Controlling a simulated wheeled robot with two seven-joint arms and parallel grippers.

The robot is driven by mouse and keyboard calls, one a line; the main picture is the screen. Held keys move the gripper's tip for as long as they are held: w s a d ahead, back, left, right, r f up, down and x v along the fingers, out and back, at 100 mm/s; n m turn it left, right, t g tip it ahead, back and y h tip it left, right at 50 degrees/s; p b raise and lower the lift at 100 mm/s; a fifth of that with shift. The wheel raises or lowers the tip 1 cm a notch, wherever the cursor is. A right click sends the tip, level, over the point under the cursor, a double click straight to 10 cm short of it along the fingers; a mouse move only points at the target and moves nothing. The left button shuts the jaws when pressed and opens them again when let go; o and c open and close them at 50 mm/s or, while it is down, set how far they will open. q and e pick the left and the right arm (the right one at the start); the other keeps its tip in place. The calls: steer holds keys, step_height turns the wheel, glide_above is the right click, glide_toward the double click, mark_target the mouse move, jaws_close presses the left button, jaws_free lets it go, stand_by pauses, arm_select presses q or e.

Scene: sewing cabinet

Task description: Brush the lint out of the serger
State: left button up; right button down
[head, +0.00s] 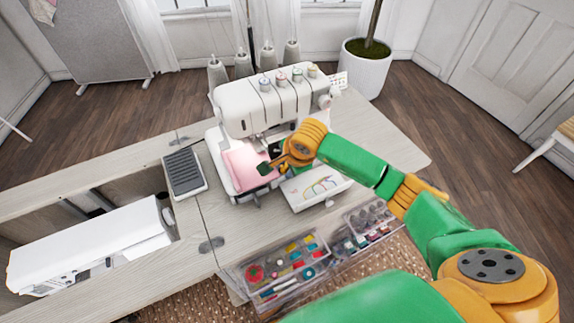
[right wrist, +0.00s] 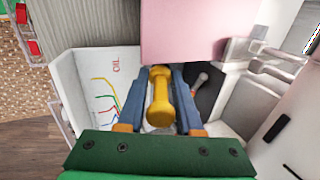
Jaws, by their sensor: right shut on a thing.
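The white serger (head: 243,112) stands on the cabinet top with cones of thread behind it. Its front cover (head: 316,187) is folded open, showing coloured threading lines; it also shows in the right wrist view (right wrist: 85,75). A pink piece (head: 246,167) lies at the serger's front left. My right gripper (head: 285,160) is at the front opening, shut on a brush. The brush's yellow handle (right wrist: 160,97) shows between the blue fingers; its dark head (head: 264,168) seems to be over or against the pink piece's right edge. Lint cannot be made out. My left gripper is out of view.
A dark-topped foot pedal (head: 184,170) lies left of the serger. A white machine (head: 90,252) sits in the cabinet's left well. Clear trays of notions (head: 283,267) line the front edge below the cover. The cabinet top (head: 385,142) is clear at right.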

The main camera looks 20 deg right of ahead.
steer(key=shift+f, duration=0.25)
steer(key=shift+d+r, duration=0.1)
steer(key=shift+d+r+b, duration=0.1)
steer(key=shift+d+b, duration=0.2)
steer(key=shift+d, duration=0.7)
steer(key=shift+w+d+b, duration=0.15)
steer(key=shift+d+b, duration=0.25)
steer(key=shift+d, duration=0.65)
steer(key=shift+w+d+b, duration=0.1)
steer(key=shift+d+b, duration=0.35)
steer(key=shift+d, duration=0.55)
